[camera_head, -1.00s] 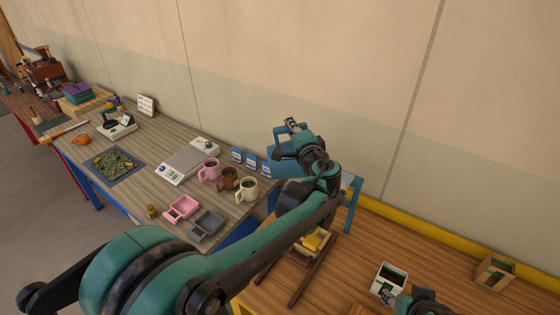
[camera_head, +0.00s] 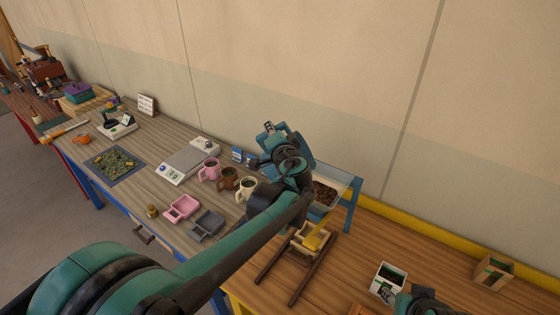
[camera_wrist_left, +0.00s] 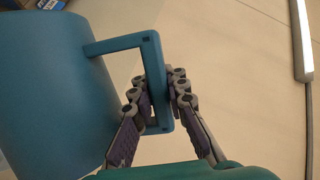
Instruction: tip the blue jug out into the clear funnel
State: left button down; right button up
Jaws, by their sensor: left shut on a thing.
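The blue jug (camera_wrist_left: 45,90) fills the left of the left wrist view. My left gripper (camera_wrist_left: 160,92) is shut on the jug's handle. In the head view my left gripper (camera_head: 271,128) is above the far end of the long table, and the jug (camera_head: 305,148) is partly hidden behind my wrist. The clear funnel (camera_head: 346,176) stands in a blue frame just right of and below the jug, with brown beans visible in it. My left arm covers part of the funnel. Part of my right arm shows at the bottom right; its fingers cannot be made out.
A yellow-topped wooden stand (camera_head: 318,236) is below the funnel. A pink mug (camera_head: 209,171), a brown mug (camera_head: 229,179) and a cream mug (camera_head: 246,189) stand left of my arm. The wooden bench (camera_head: 430,255) at right has bare room.

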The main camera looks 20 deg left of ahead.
pick_arm(q)
jog(key=shift+s+a+f+n, duration=0.1)
jog(key=shift+s+a+n, duration=0.15)
jog(key=shift+a, duration=0.25)
jog(key=shift+s+a+n, duration=0.15)
jog(key=shift+a+n, duration=0.2)
jog(key=shift+a, duration=0.1)
